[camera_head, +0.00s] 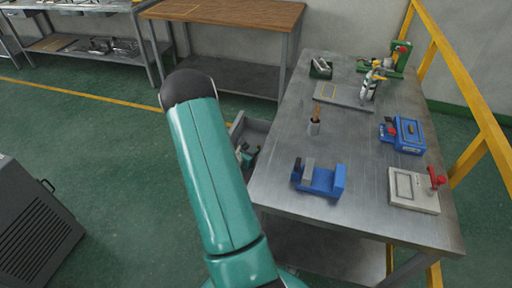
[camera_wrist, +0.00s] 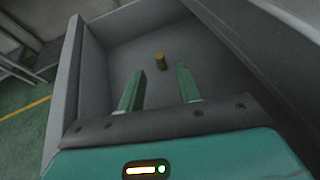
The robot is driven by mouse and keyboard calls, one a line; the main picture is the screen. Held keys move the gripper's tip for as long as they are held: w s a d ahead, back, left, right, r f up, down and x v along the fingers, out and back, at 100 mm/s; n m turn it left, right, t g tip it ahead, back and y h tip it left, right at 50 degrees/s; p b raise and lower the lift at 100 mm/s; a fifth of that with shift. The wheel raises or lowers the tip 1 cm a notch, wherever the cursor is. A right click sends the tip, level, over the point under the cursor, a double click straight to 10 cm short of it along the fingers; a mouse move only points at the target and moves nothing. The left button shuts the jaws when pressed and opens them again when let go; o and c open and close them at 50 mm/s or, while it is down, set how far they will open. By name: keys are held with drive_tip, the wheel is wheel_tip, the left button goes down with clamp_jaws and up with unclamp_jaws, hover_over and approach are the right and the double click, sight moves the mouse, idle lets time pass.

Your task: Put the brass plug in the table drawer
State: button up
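The small brass plug (camera_wrist: 161,61) lies in the open grey drawer (camera_wrist: 95,75), on its floor, in the wrist view. My gripper (camera_wrist: 157,80) is open, with its two green fingers apart and pointing into the drawer. The plug shows just beyond the fingertips, between their lines, and no finger touches it. In the head view the pulled-out drawer (camera_head: 252,125) sticks out from the left side of the metal table (camera_head: 270,180). My arm hides part of it, and the plug cannot be made out there.
A yellow rail (camera_head: 470,95) runs along the right. A dark cabinet (camera_head: 35,225) stands left on open floor.

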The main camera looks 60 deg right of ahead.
drive_tip(key=shift+v, duration=2.4)
drive_tip(key=shift+r, duration=0.1)
drive_tip(key=shift+w+a+r, duration=0.1)
drive_tip(key=shift+w+r, duration=0.05)
drive_tip(key=shift+r, duration=0.2)
drive_tip(key=w+a+r+m+g+y, duration=0.1)
drive_tip(key=w+a+r+m+y, duration=0.15)
drive_tip(key=a+r+m, duration=1.15)
drive_tip(key=s+a+r+m+t+y, duration=0.1)
drive_tip(key=a+r, duration=0.4)
drive_tip(key=a, duration=0.6)
drive_tip(key=s+a+r+m+t+y, duration=0.1)
drive_tip(key=a+r+t+y, duration=0.3)
drive_tip(key=a, duration=0.6)
drive_tip(key=s+a+r+m+t+y, duration=0.1)
drive_tip(key=s+a+r+t+y, duration=0.1)
drive_tip(key=a+r+y, duration=0.4)
drive_tip(key=a+r, duration=0.1)
drive_tip(key=a, duration=0.4)
drive_tip(key=shift+a+r+t, duration=0.15)
drive_tip(key=shift+a+t, duration=0.2)
drive_tip(key=shift+t, duration=0.05)
drive_tip(key=shift+d, duration=0.15)
